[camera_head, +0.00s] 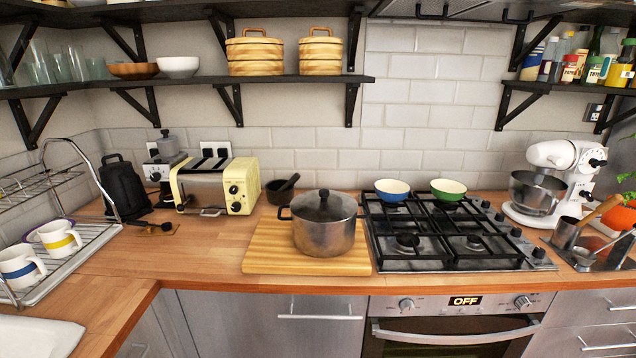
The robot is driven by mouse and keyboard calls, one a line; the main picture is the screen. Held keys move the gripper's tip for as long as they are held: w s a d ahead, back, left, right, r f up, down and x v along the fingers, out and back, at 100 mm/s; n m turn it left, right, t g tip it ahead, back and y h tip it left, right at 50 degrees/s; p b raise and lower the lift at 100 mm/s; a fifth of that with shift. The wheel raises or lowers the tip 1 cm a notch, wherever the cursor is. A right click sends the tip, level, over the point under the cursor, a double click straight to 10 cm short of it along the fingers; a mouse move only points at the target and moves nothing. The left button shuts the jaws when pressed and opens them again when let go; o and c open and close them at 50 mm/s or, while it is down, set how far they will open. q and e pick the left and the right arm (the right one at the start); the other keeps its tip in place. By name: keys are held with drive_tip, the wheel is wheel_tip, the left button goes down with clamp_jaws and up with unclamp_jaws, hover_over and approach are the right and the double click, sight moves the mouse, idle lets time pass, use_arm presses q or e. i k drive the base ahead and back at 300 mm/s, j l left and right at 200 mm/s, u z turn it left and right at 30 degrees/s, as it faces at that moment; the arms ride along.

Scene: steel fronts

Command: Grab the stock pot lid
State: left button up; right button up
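A steel stock pot (327,238) stands on a wooden cutting board left of the gas hob. Its lid (323,205) sits on top of it, with a dark knob (324,195) in the middle. The pot has dark side handles; the left one shows clearly. Neither of my grippers is in view.
The cutting board (262,262) lies on the wooden counter (205,262). A mortar with pestle (281,190) and a yellow toaster (216,186) stand behind and left. The gas hob (452,240) holds a blue bowl (392,190) and a green bowl (448,189). A shelf (290,79) hangs above.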

sight(323, 205)
drive_tip(key=l+u, duration=0.15)
drive_tip(key=u, duration=0.25)
drive_tip(key=l+u, duration=0.15)
drive_tip(key=u, duration=0.25)
drive_tip(key=l+u, duration=0.15)
drive_tip(key=u, duration=0.2)
drive_tip(key=l+u, duration=0.1)
drive_tip(key=u, duration=0.3)
drive_tip(key=k, duration=0.05)
